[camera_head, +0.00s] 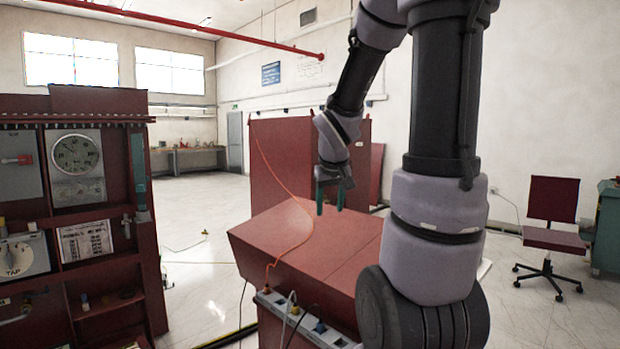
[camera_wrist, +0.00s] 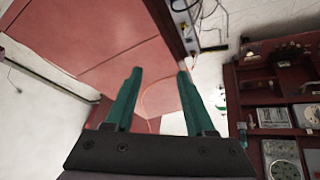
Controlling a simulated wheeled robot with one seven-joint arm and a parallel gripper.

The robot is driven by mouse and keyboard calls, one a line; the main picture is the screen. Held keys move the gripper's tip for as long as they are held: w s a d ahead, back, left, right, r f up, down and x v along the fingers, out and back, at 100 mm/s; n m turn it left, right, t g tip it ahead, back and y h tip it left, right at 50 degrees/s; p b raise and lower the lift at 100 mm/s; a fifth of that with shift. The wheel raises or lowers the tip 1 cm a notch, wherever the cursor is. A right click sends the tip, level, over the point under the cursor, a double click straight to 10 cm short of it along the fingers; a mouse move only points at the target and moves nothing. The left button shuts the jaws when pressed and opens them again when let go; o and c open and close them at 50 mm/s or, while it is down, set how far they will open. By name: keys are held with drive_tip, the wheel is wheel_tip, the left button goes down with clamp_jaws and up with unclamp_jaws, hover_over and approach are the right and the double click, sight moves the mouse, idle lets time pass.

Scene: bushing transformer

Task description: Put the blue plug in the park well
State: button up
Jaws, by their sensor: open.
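A small blue piece that looks like the blue plug (camera_head: 320,327) sits on the grey socket strip (camera_head: 305,328) along the front edge of the red cabinet. A dark cable loops beside it. I cannot tell which opening on the strip is the park well. My gripper (camera_head: 330,198) hangs above the far part of the cabinet top, apart from the strip. Its teal fingers are spread with nothing between them, as the wrist view (camera_wrist: 159,73) also shows. In the wrist view, part of the strip (camera_wrist: 186,25) shows at the top; the blue plug is not clear there.
The red cabinet's top (camera_head: 305,240) is bare except for an orange cable (camera_head: 290,190) arching over it. A dark red panel (camera_head: 75,200) with gauges and shelves stands at left. A red chair (camera_head: 552,225) is at right. The floor between is mostly clear.

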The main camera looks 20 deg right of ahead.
drive_tip(key=s+a+r+m+y, duration=0.1)
drive_tip(key=s+a+r+y, duration=0.1)
drive_tip(key=s+a+r, duration=0.3)
drive_tip(key=s+a+r+m+t+y, duration=0.1)
drive_tip(key=s+a+r, duration=0.4)
drive_tip(key=s, duration=0.5)
drive_tip(key=shift+s+a+y, duration=0.15)
drive_tip(key=shift+a+y, duration=0.55)
drive_tip(key=shift+a, duration=0.45)
drive_tip(key=shift+r+t, duration=0.1)
drive_tip(key=shift+t, duration=0.2)
